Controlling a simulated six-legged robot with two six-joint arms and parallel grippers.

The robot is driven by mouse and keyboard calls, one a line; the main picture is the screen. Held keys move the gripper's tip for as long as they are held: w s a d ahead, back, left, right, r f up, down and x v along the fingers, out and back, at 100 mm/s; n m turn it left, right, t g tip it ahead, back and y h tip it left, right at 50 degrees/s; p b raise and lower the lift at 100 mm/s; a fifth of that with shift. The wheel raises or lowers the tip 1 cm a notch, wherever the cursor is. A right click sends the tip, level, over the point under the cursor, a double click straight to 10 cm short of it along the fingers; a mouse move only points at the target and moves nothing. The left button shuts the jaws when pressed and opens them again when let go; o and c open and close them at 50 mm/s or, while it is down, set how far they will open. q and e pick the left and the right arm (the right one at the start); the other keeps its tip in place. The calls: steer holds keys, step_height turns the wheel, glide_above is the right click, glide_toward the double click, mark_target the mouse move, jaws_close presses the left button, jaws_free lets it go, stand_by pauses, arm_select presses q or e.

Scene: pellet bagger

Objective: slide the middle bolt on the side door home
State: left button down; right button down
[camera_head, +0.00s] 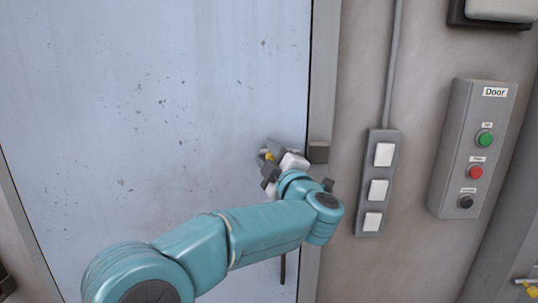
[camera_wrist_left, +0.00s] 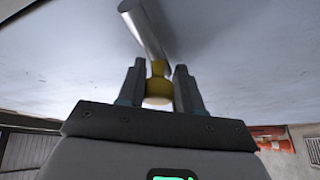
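The bolt on the pale blue door (camera_head: 180,90) has a yellow knob (camera_head: 268,156), mostly hidden behind my left gripper (camera_head: 268,171) near the door's right edge. In the left wrist view the bolt is a grey metal rod (camera_wrist_left: 145,28) with the yellow knob (camera_wrist_left: 158,90) at its near end. The fingers of my left gripper (camera_wrist_left: 159,75) stand on either side of this knob, with no clear gap at its wide end. A grey block (camera_head: 318,152) sits on the door frame, level with the bolt. My right gripper is not in view.
A panel with three white switches (camera_head: 376,188) is on the wall right of the frame. Farther right is a control box marked Door (camera_head: 472,150) with green, red and black buttons. A small yellow-ended part (camera_head: 530,289) shows at the bottom right.

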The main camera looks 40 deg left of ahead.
arm_select(q)
steer(key=shift+w+d+r, duration=0.15)
steer(key=shift+d+r, duration=0.15)
steer(key=w+d, duration=0.1)
steer(key=w+d+p, duration=0.1)
steer(key=d, duration=0.1)
steer(key=shift+w+d, duration=0.1)
steer(key=shift+d, duration=0.2)
steer(key=shift+a, duration=0.15)
steer(key=c, duration=1.1)
jaws_free()
steer(key=shift+o, duration=1.3)
steer(key=shift+d, duration=0.3)
steer(key=shift+a, duration=0.1)
steer(key=b+v, duration=0.4)
steer(key=v, duration=1.2)
steer(key=shift+d, duration=0.25)
